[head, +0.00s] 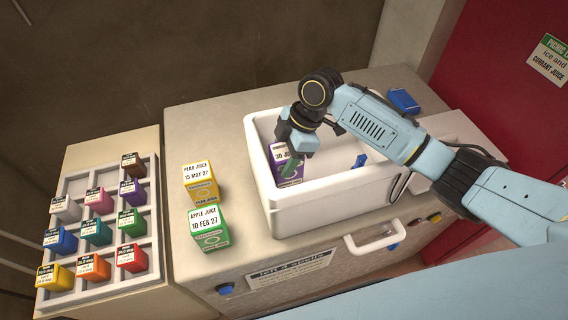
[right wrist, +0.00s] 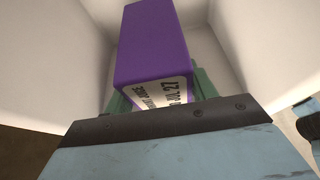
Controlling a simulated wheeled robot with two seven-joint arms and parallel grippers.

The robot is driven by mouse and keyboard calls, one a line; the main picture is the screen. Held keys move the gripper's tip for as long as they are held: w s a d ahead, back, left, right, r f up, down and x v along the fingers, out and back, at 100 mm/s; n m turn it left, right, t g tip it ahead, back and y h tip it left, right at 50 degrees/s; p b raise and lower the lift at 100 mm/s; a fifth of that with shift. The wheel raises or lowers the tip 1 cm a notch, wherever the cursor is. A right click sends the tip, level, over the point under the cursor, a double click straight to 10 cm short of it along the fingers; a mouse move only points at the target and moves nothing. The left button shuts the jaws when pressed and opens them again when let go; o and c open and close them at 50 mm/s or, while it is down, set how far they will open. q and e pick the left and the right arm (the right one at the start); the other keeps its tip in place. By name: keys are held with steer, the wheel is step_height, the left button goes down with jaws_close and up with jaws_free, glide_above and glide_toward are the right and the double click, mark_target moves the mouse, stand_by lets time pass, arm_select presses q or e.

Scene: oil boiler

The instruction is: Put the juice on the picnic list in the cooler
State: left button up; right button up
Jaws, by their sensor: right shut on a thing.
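A purple juice carton (head: 280,167), its label partly reading "30 JU", is inside the open white cooler (head: 268,196) near its left end. My right gripper (head: 291,172) is shut on it and reaches down into the cooler. In the right wrist view the purple carton (right wrist: 150,45) sits between the green fingers, with pale cooler walls around it. I cannot tell if it touches the floor. The picnic list (head: 549,60) on the red surface at upper right reads "ice and currant juice", partly cut off. My left gripper is out of view.
A yellow pear juice carton (head: 200,184) and a green apple juice carton (head: 209,229) stand left of the cooler. A rack (head: 98,290) of several coloured blocks is further left.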

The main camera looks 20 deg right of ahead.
steer(key=shift+f, duration=1.8)
steer(key=shift+f, duration=0.1)
steer(key=o, duration=1.3)
steer(key=shift+f, duration=0.1)
steer(key=v, duration=1.2)
